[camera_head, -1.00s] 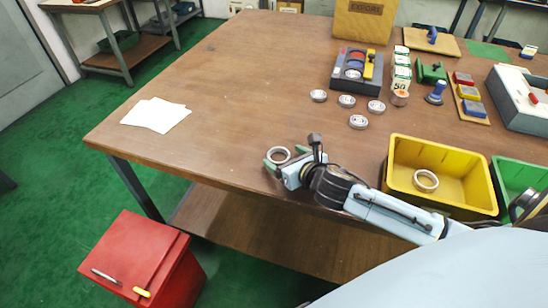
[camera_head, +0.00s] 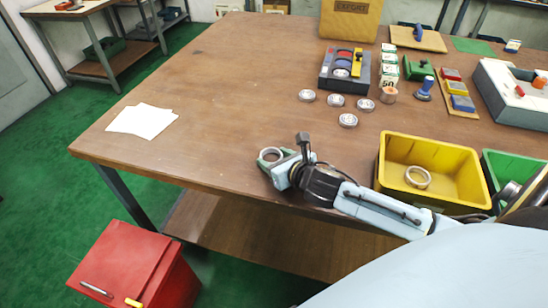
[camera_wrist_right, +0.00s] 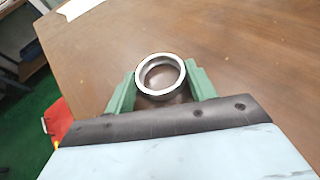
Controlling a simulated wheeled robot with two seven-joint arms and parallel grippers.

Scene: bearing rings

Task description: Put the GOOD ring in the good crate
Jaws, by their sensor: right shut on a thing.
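My right gripper (camera_head: 271,159) is over the front part of the table, its green fingers shut on a metal ring (camera_head: 270,154). In the right wrist view the ring (camera_wrist_right: 160,75) lies flat between the two fingers; whether it still touches the table I cannot tell. A green crate (camera_head: 497,154) is at the right edge, partly cut off and partly behind my arm. A yellow crate (camera_head: 436,144) beside it holds another ring (camera_head: 417,177). No label marks the good crate. My left gripper is not in view.
Several silver discs (camera_head: 348,120) lie further back, near a dark tray (camera_head: 327,83). White paper (camera_head: 142,120) lies at the left. A red bin (camera_head: 135,262) stands on the floor in front. The table's middle-left is clear.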

